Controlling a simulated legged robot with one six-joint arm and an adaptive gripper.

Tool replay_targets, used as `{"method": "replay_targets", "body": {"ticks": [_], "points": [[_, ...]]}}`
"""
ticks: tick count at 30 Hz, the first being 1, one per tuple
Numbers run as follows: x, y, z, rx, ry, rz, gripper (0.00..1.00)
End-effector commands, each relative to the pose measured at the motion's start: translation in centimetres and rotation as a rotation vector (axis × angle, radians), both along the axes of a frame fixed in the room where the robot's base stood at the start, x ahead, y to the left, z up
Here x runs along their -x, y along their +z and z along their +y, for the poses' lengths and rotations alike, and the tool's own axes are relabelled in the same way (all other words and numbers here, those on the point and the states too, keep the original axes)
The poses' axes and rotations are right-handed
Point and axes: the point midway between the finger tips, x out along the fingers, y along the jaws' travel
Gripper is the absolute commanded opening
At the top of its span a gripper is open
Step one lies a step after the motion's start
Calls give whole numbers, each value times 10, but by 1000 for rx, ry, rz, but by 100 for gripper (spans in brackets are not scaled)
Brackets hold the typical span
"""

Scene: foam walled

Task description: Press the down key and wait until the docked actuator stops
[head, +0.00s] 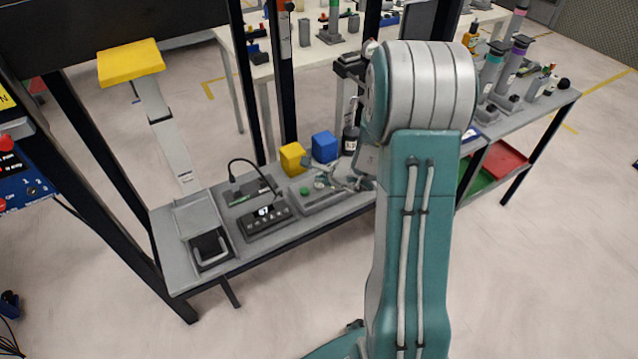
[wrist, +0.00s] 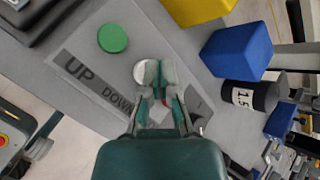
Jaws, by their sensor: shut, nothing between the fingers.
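The key panel (wrist: 85,60) is a grey plate marked UP and DOWN. It has a green round key (wrist: 112,38) by UP and a pale round key (wrist: 140,74) by DOWN. My gripper (wrist: 158,72) is shut and empty, its tips over or beside the pale key and partly covering it. I cannot tell whether they touch it or whether it is pressed. In the head view, my gripper (head: 350,183) is above the panel (head: 322,200). A leaning column with a yellow top (head: 131,62) stands at the bench's left end; I cannot tell whether it is the docked actuator.
A yellow block (head: 292,159), a blue block (head: 324,147) and a dark bottle (head: 351,138) stand behind the panel. Dark frame posts (head: 283,80) rise behind the bench.

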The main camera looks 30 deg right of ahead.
Motion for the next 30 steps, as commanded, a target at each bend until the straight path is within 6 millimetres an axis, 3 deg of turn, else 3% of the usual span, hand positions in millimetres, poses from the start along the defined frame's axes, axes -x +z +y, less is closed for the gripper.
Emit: {"method": "replay_targets", "body": {"ticks": [30], "points": [[0,-8,0,0,0,0,0]]}}
